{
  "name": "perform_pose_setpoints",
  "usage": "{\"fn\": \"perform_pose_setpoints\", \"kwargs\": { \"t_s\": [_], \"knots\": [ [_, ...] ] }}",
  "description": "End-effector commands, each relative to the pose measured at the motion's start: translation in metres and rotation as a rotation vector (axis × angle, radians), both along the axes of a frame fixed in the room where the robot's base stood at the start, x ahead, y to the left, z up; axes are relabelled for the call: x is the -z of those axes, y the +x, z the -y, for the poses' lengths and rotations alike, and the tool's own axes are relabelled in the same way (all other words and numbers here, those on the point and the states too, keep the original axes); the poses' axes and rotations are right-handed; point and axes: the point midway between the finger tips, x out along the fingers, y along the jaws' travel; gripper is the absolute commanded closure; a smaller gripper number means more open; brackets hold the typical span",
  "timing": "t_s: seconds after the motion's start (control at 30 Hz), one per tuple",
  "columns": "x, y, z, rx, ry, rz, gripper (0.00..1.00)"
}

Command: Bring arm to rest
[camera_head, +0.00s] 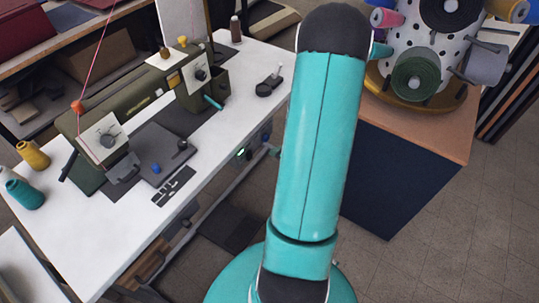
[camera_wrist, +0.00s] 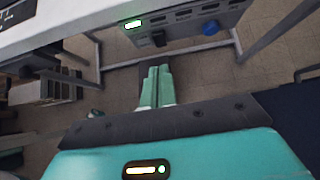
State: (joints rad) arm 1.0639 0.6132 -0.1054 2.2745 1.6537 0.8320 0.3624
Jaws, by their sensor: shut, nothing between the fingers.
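My arm (camera_head: 314,150) stands teal and upright in the middle of the head view, with a dark rounded joint at its top. It hides part of what is behind it. My gripper (camera_wrist: 158,72) shows in the wrist view as two pale green fingers side by side. They are shut with nothing between them. They point toward the floor under the sewing table, below the table's edge.
A white sewing table (camera_head: 60,235) with a green sewing machine (camera_head: 140,95) stands at the left. A wooden-topped cabinet (camera_head: 425,130) with a dotted spool holder (camera_head: 430,50) stands at the right. Table legs (camera_wrist: 262,32) are near the fingers. Tiled floor (camera_head: 440,240) is open at lower right.

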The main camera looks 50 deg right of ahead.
Motion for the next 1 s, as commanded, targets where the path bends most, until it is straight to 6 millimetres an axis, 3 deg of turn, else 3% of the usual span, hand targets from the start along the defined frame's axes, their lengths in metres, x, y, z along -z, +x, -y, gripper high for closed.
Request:
{"fn": "perform_pose_setpoints", "kwargs": {
  "t_s": [0.2, 0.8, 0.9, 1.0],
  "knots": [
    [-0.015, -0.012, 0.001, 0.001, -0.001, -0.001, 1.00],
    [-0.015, -0.015, 0.000, 0.001, 0.000, -0.001, 1.00],
    [-0.020, -0.010, -0.003, -0.024, -0.011, 0.002, 1.00],
    [-0.038, 0.005, -0.019, -0.128, -0.058, 0.013, 1.00]
  ]
}}
